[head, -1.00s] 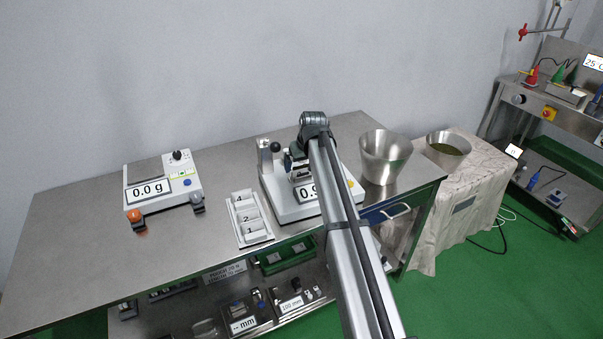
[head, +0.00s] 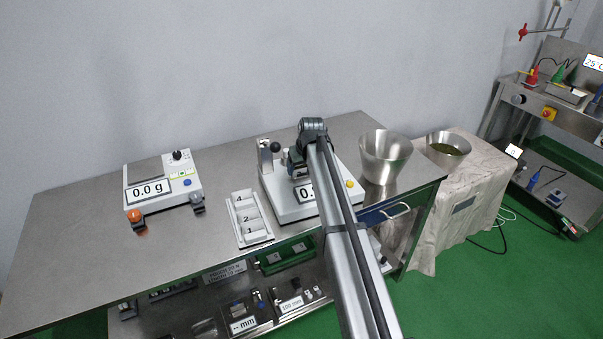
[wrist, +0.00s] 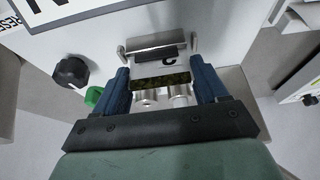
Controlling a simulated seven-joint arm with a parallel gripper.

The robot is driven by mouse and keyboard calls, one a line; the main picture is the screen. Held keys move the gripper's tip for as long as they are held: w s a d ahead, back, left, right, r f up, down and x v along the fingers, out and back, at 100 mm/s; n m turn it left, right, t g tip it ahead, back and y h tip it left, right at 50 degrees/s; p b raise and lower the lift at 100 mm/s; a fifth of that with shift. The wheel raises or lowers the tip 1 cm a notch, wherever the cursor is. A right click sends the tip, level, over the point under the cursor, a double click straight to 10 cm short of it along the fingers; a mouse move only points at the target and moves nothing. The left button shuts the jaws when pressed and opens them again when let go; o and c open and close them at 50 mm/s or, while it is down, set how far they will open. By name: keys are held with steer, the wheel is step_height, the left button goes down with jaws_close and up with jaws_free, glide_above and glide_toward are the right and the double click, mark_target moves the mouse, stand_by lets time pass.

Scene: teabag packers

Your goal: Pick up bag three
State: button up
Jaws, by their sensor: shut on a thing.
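My gripper (wrist: 162,82) has its two blue fingers on either side of a small bag (wrist: 163,84) in the wrist view. The fingers are shut on it. A dark green band shows on the bag, and a dark mark like part of a digit sits just above it. The white tray (head: 256,242) holds bags marked 4, 2 and 1; no bag marked 3 shows there.
A white scale (head: 164,198) reading 0.0 g stands at the left. A metal funnel (head: 385,160) stands right of the machine, with a bowl of leaves (head: 447,150) beyond. A dark knob (wrist: 72,71) and green button lie left of my gripper. The table (head: 90,240) is clear at the left.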

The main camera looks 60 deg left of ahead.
mark_target(302, 166)
step_height(302, 166, up, 10)
stand_by(0.8)
steer(key=shift+w, duration=0.1)
stand_by(0.6)
steer(key=shift+w+d+r, duration=0.5)
steer(key=shift+w+d, duration=0.75)
steer(key=shift+w, duration=3.8)
steer(key=shift+w+d+r, duration=0.5)
steer(key=shift+w+d, duration=0.8)
steer(key=shift+w, duration=3.7)
steer(key=shift+w+d+r, duration=0.5)
steer(key=shift+w+d, duration=0.75)
steer(key=shift+w, duration=3.8)
steer(key=shift+f, duration=2.95)
